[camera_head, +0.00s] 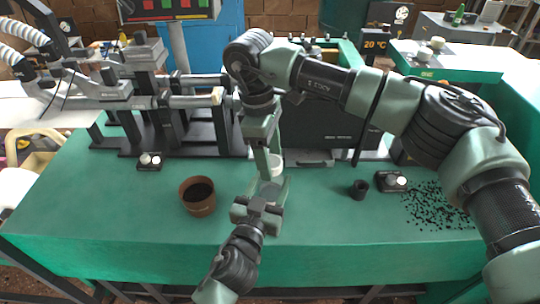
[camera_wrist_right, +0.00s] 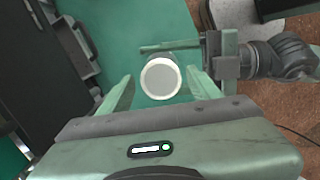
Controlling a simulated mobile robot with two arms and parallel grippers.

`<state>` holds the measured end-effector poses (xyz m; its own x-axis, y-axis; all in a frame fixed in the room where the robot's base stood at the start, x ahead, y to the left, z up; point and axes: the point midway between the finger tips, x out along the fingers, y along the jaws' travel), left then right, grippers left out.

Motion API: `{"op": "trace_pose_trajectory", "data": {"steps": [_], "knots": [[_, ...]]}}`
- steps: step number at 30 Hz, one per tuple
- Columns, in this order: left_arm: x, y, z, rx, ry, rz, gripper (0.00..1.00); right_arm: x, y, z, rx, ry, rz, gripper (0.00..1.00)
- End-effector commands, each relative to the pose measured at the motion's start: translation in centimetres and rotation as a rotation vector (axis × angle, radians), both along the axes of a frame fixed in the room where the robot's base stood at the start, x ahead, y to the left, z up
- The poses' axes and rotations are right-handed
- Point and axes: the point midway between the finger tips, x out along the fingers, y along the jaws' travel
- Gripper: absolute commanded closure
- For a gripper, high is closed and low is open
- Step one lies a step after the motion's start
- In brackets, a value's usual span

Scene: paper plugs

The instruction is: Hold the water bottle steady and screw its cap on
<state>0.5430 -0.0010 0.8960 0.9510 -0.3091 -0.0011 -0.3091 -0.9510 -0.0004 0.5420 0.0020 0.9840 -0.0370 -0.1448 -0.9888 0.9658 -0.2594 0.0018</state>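A small white round piece (camera_head: 277,160), which looks like the bottle's cap or top, stands between my two grippers in the head view. From above, in the right wrist view, it is a pale disc with a bright white rim (camera_wrist_right: 161,78). My right gripper (camera_head: 268,172) points down around it, with fingers apart and a gap visible on each side in the wrist view. My left gripper (camera_head: 270,186) reaches in from the front, low over the table. Its fingers lie beside and behind the white piece in the wrist view. Whether they grip the bottle is hidden; the bottle body is not clearly seen.
A brown pot (camera_head: 198,196) with dark contents stands left of my grippers on the green table (camera_head: 330,215). A small black cup (camera_head: 359,189) and a knob box (camera_head: 391,181) stand to the right, near scattered dark grains (camera_head: 437,205). Black machinery (camera_head: 335,125) stands behind.

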Motion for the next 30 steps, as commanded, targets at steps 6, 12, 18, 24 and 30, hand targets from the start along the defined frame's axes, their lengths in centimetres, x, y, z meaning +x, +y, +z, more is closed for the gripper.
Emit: {"op": "trace_pose_trajectory", "data": {"steps": [6,12,18,24,30], "knots": [[0.0,0.0,-0.1,0.0,0.002,0.0,1.0,0.0,0.0,0.0,0.0,0.001,0.002,0.34],[0.0,0.0,-0.1,0.0,0.002,0.0,1.0,0.0,0.0,0.6,0.0,0.0,0.002,0.34],[0.0,0.0,-0.1,-0.001,0.001,0.0,1.0,0.0,0.1,3.2,0.001,-0.002,0.003,0.34],[0.0,0.0,-0.1,-0.001,0.001,0.0,1.0,-0.1,0.0,4.5,0.0,0.003,0.004,0.34],[0.0,0.0,0.0,-0.001,0.001,0.0,1.0,-0.1,0.0,4.5,0.0,0.003,0.004,0.36]]}}
